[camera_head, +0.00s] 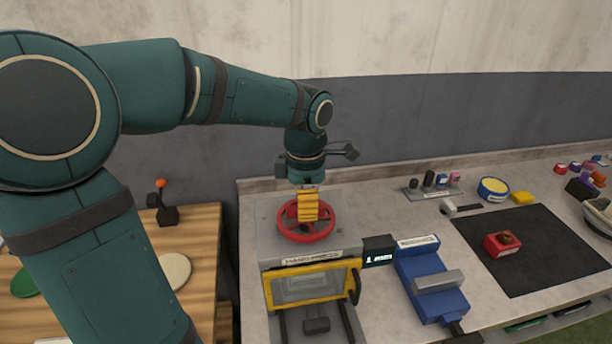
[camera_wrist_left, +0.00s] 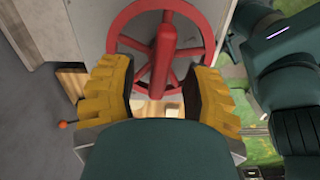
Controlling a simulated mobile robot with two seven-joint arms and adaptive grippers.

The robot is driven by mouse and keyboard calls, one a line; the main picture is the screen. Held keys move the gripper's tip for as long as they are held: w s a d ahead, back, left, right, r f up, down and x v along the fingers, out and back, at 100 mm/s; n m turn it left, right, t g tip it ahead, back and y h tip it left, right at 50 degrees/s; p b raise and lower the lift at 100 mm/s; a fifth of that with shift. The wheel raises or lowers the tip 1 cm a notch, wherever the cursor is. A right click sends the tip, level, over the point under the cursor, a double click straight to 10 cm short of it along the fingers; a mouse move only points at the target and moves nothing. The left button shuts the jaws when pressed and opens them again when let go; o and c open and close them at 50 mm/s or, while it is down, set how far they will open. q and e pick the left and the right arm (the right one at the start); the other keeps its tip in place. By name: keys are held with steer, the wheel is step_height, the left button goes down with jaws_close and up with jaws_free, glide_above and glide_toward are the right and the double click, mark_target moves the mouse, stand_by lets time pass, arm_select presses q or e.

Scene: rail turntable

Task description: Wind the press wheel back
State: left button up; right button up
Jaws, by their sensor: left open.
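The red press wheel (camera_head: 292,226) lies flat on top of the grey hand press (camera_head: 268,246). In the left wrist view the red wheel (camera_wrist_left: 195,22) shows its rim, spokes and a thick upright red handle (camera_wrist_left: 165,55). My left gripper (camera_head: 308,218) points down over the wheel in the head view. In the left wrist view its yellow toothed fingers (camera_wrist_left: 165,90) are apart, with the red handle showing between them and beyond. I cannot tell whether a finger touches the handle. My right gripper is in neither view.
The press has a yellow-framed front window (camera_head: 314,285). A blue vise (camera_head: 432,283) stands right of it. A black mat (camera_head: 535,262) carries a red block (camera_head: 502,243). A wooden table (camera_head: 190,235) stands to the left, with a small lever with an orange knob (camera_head: 165,205).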

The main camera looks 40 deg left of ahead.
arm_select(q)
step_height(320, 180, up, 10)
stand_by(0.4)
stand_by(0.5)
